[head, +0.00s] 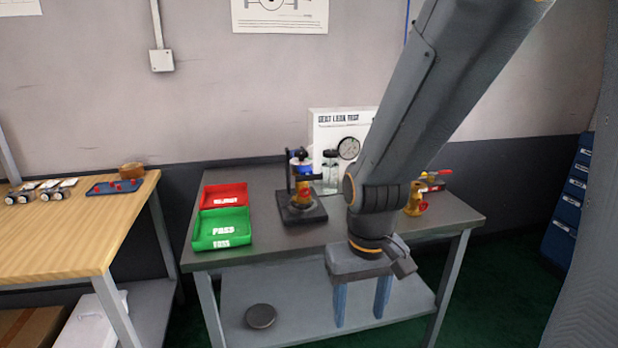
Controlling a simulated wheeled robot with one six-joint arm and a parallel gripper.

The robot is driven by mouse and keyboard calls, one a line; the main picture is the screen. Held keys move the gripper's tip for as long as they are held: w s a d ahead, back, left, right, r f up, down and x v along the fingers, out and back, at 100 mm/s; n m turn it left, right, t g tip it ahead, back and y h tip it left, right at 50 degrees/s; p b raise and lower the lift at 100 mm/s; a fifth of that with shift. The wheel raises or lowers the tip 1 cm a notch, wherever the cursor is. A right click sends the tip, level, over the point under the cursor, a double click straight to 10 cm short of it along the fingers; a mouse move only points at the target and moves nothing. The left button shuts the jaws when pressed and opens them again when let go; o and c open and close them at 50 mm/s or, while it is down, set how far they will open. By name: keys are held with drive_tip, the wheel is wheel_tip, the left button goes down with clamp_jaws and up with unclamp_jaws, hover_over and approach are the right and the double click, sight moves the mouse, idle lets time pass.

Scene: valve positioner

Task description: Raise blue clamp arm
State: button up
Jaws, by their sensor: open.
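The blue clamp arm (302,166) shows as a small blue part near the top of a clamp fixture on the grey bench. The fixture has a dark square base (302,212) and a dark upright post. A yellow-orange valve part (301,192) sits in the fixture under the blue part. At this size I cannot tell the clamp arm's exact angle. My gripper (361,302) points down with its two blue fingers apart and nothing between them. It is in front of the bench top in the picture, to the right of and below the fixture, not touching it.
A red tray (225,194) and a green PASS tray (221,243) stand left of the fixture. A white gauge panel (325,122) stands behind. Another yellow valve with red handle (416,205) is at right. A wooden table (70,235) is at left.

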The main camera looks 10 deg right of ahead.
drive_tip(key=o, duration=1)
drive_tip(key=w, duration=0.2)
drive_tip(key=w+t, duration=0.1)
drive_tip(key=shift+w+f, duration=0.2)
drive_tip(key=shift+f, duration=0.1)
drive_tip(key=shift+o, duration=0.2)
drive_tip(key=w+t, duration=0.3)
drive_tip(key=w, duration=0.5)
drive_tip(key=shift+f+p, duration=0.3)
drive_tip(key=shift+f, duration=0.05)
drive_tip(key=n+t+p, duration=0.2)
drive_tip(key=t, duration=1.1)
approach(310, 179)
drive_tip(key=w+f, duration=0.2)
drive_tip(key=w, duration=0.3)
drive_tip(key=shift+r+t, duration=0.4)
drive_tip(key=shift+r, duration=0.25)
drive_tip(key=shift+w+p, duration=0.75)
drive_tip(key=shift+w, duration=3.15)
